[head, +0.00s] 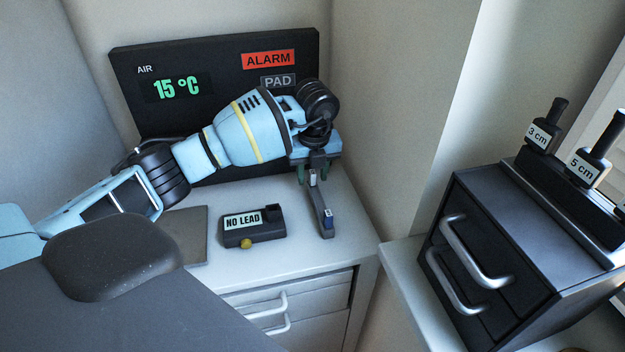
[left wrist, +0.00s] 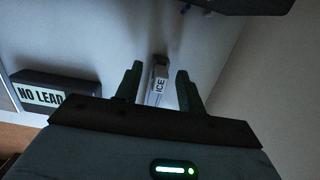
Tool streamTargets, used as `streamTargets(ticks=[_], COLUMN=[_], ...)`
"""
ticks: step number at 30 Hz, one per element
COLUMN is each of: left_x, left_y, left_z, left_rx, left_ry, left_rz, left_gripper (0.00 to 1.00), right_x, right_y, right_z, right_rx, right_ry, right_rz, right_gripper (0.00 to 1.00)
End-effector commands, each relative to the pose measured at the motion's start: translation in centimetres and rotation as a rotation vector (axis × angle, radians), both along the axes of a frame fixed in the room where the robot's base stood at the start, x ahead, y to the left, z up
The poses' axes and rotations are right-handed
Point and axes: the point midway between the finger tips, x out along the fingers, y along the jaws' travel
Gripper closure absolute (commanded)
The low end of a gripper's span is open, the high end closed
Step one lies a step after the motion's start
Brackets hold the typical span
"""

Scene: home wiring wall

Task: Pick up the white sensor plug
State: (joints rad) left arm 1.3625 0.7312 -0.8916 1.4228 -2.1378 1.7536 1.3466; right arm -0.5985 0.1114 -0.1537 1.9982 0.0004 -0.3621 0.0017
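My left gripper (head: 313,176) reaches over the grey cabinet top, pointing down. It is open, with its two dark green fingers on either side of a small white piece labelled ICE (left wrist: 160,80), apparently the white sensor plug. Gaps show between the piece and both fingers. In the head view, a small white piece (head: 313,180) shows at the far end of a narrow grey holder (head: 319,202). My right gripper is not in view.
A black box labelled NO LEAD (head: 254,228) with a yellow knob lies left of the holder. A black panel (head: 125,75) reading 15 °C, ALARM and PAD stands behind my arm. At right, a dark drawer unit (head: 500,240) carries tools labelled 3 cm and 5 cm.

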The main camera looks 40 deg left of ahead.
Motion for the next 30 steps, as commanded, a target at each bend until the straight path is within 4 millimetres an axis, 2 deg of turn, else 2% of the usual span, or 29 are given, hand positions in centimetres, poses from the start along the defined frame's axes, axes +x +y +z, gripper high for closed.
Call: streamTargets(ticks=[4,12,23,30], left_x=[0.0,0.0,0.0,0.1], left_y=[0.0,0.0,0.0,0.0], left_z=[0.0,0.0,0.2,1.9], left_rx=[0.000,0.000,-0.001,-0.001], left_ry=[0.000,0.000,-0.001,-0.003], left_rz=[0.000,0.000,0.000,0.000], left_gripper=[0.64,0.99,1.00,1.00], right_x=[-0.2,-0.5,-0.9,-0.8], right_y=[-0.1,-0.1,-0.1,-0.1], right_z=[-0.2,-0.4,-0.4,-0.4], right_rx=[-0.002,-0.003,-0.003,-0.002], right_ry=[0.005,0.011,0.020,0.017], right_rz=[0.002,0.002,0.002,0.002], right_gripper=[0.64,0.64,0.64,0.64])
